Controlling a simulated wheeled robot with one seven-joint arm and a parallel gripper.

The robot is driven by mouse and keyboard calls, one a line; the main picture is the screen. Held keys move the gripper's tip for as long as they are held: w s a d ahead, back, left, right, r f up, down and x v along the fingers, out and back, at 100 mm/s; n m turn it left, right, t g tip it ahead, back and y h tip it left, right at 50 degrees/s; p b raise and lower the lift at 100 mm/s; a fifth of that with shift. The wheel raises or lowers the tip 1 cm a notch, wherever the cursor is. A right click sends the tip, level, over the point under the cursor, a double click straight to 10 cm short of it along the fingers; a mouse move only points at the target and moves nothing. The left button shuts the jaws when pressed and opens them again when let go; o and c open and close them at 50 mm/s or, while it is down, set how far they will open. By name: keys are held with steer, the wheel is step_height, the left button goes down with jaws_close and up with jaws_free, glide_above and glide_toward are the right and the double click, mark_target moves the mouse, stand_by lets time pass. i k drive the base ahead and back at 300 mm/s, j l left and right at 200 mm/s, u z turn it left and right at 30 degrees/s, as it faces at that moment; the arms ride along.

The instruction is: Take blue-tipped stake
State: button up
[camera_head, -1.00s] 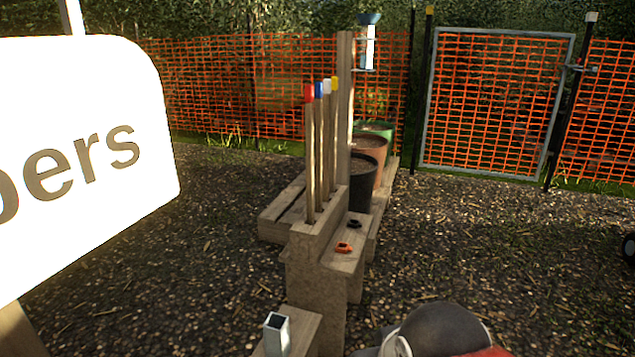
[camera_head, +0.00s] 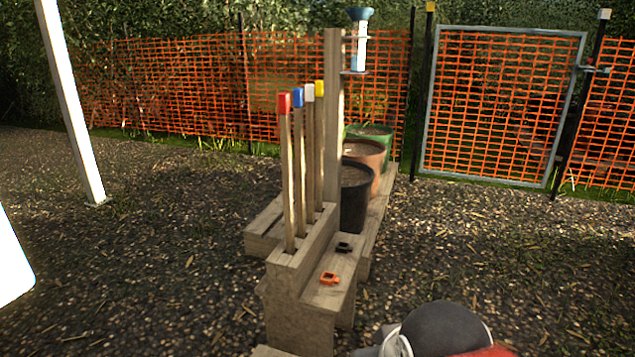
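The blue-tipped stake (camera_head: 299,150) stands upright in a slotted wooden holder (camera_head: 283,259). It is second in a row of wooden stakes, between the red-tipped stake (camera_head: 286,170) in front and the white-tipped stake (camera_head: 309,150) behind. The yellow-tipped stake (camera_head: 319,140) stands at the back of the row. The foot of the blue-tipped stake is hidden in its slot. A rounded grey and red part of my arm shows at the bottom edge, right of the holder. My gripper's fingers are not in view.
An orange clip-like item (camera_head: 329,279) and a black one (camera_head: 344,247) lie on the holder's lower step. Black (camera_head: 355,200), terracotta (camera_head: 366,157) and green pots stand behind. A white post (camera_head: 72,105) and a white panel edge (camera_head: 12,265) are left. Gravel is clear right of the bench.

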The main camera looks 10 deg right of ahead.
mark_target(296, 93)
steer(key=l+z, duration=0.2)
steer(key=z, duration=0.3)
steer(key=l+z, duration=0.15)
steer(key=z, duration=0.35)
steer(key=i+l+z, duration=0.1)
steer(key=z, duration=0.35)
steer(key=i+l+z, duration=0.1)
steer(key=z, duration=0.4)
steer(key=i+l+z, duration=0.3)
steer(key=i, duration=0.35)
steer(key=i+l+z, duration=0.1)
steer(key=i+z, duration=0.15)
steer(key=i, duration=0.4)
steer(key=u, duration=3.8)
